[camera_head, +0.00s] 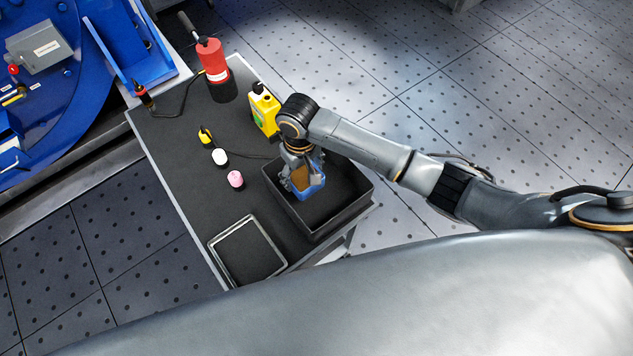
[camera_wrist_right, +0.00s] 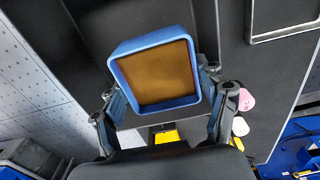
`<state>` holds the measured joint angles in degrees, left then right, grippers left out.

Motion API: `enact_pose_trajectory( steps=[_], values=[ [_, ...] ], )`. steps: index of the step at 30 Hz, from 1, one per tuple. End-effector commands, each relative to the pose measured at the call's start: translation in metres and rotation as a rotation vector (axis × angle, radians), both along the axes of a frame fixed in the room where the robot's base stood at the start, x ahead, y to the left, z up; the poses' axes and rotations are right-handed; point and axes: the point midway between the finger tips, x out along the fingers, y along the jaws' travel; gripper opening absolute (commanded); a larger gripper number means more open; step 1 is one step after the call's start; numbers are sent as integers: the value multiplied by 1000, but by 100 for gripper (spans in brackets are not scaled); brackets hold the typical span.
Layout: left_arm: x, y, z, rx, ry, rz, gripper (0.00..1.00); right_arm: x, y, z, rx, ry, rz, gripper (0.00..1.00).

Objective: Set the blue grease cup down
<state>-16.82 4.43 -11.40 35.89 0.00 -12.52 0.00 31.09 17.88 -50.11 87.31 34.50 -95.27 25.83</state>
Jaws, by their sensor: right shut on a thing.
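The blue grease cup (camera_head: 308,186) is a square blue cup with brown grease inside. My right gripper (camera_head: 301,178) is shut on it, over the left part of the black bin (camera_head: 352,207) on the table. In the right wrist view the cup (camera_wrist_right: 153,72) sits upright between the two fingers (camera_wrist_right: 165,97), its brown filling facing the camera. I cannot tell whether the cup's underside touches the bin floor. My left gripper is not in view.
On the dark table (camera_head: 180,150) stand a yellow bottle (camera_head: 263,110), a red tool (camera_head: 213,65), and small white (camera_head: 220,157) and pink (camera_head: 236,179) items. A metal-rimmed tray (camera_head: 247,254) lies at the front. Blue machinery (camera_head: 85,95) is at left.

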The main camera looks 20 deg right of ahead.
Motion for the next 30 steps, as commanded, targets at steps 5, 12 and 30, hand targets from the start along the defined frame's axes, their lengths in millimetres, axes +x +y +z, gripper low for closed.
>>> enact_pose_trajectory(
  steps=[5,12,30],
  values=[
    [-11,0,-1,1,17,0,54,-2,-16,-19,0,0,-1,41],
    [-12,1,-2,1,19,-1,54,-5,-35,-42,-3,2,-3,41],
    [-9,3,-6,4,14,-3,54,-4,-33,-74,0,-1,0,41]
  ],
)
